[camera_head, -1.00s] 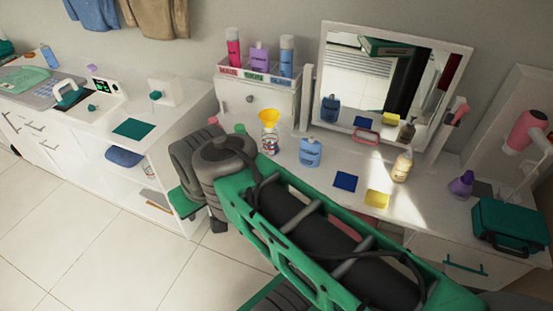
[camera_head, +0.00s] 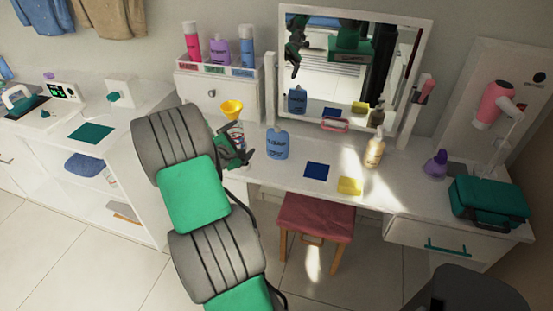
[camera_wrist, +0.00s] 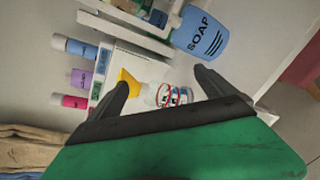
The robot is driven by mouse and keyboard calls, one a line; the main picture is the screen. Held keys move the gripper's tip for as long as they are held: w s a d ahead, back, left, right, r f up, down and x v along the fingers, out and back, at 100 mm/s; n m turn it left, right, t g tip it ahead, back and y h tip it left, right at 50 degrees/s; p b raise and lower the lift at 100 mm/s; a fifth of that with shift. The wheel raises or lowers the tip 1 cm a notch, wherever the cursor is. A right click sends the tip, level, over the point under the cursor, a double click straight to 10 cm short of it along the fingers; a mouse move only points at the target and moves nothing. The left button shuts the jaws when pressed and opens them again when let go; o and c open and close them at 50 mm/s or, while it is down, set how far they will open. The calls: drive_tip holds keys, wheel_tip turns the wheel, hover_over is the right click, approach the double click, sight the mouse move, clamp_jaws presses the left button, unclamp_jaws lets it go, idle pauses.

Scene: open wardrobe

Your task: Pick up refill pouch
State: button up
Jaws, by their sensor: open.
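The blue pouch labelled SOAP (camera_head: 277,144) stands upright on the white vanity top; I take it for the refill pouch. My gripper (camera_wrist: 161,78) is open with nothing held. In the head view my gripper (camera_head: 243,150) is left of the pouch, apart from it, partly hidden by my arm.
The yellow funnel (camera_head: 232,108) and its bottle stand close to my gripper. The mirror (camera_head: 350,60) stands behind. A red stool (camera_head: 315,220) is below.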

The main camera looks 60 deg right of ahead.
sight(276, 147)
drive_tip(key=shift+o, duration=0.3)
drive_tip(key=s+d+f+n+h, duration=0.1)
drive_tip(key=s+d+f+n, duration=0.1)
drive_tip(key=f+n, duration=0.1)
drive_tip(key=s+d+f+n+h+b, duration=0.1)
drive_tip(key=s+d+f+n, duration=0.1)
drive_tip(key=s+f+n, duration=0.1)
drive_tip(key=s+d+f+n+h+b, duration=0.1)
drive_tip(key=s+d+f+n, duration=0.1)
drive_tip(key=d+f+n, duration=0.1)
drive_tip(key=shift+s+f, duration=0.35)
drive_tip(key=shift+f, duration=0.5)
drive_tip(key=shift+s+d+f+n+t, duration=0.15)
drive_tip(key=shift+f+n+t, duration=0.2)
drive_tip(key=shift+n, duration=0.35)
drive_tip(key=d, duration=0.2)
drive_tip(key=d+p, duration=0.1)
drive_tip(key=d, duration=0.2)
drive_tip(key=w+d+p, duration=0.1)
drive_tip(key=d, duration=0.1)
drive_tip(key=shift+d+r, duration=0.2)
drive_tip(key=shift+r, duration=0.05)
drive_tip(key=c, duration=1.5)
drive_tip(key=shift+c, duration=0.5)
drive_tip(key=shift+w+r, duration=0.1)
drive_tip(key=shift+r, duration=0.05)
